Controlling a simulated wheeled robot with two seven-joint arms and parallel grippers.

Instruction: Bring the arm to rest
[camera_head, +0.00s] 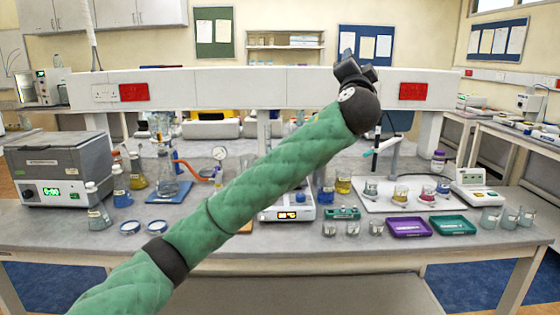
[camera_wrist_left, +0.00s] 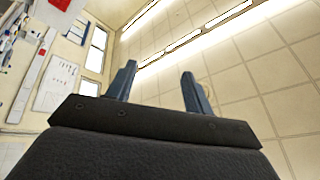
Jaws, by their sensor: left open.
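My left arm (camera_head: 240,195) in a green quilted sleeve comes in from the lower left and reaches up across the bench in the head view. My left gripper (camera_head: 355,66) is at its upper end, raised well above the bench top, in front of the shelf rail. In the left wrist view the two fingers of my left gripper (camera_wrist_left: 158,85) stand apart with nothing between them, pointing toward the ceiling. My right gripper does not show in either view.
The lab bench (camera_head: 330,251) carries glassware, a grey box with a green display (camera_head: 60,165), a purple tray (camera_head: 409,227) and a green tray (camera_head: 453,225). My arm hides part of the bench's middle. The front strip of the bench is clear.

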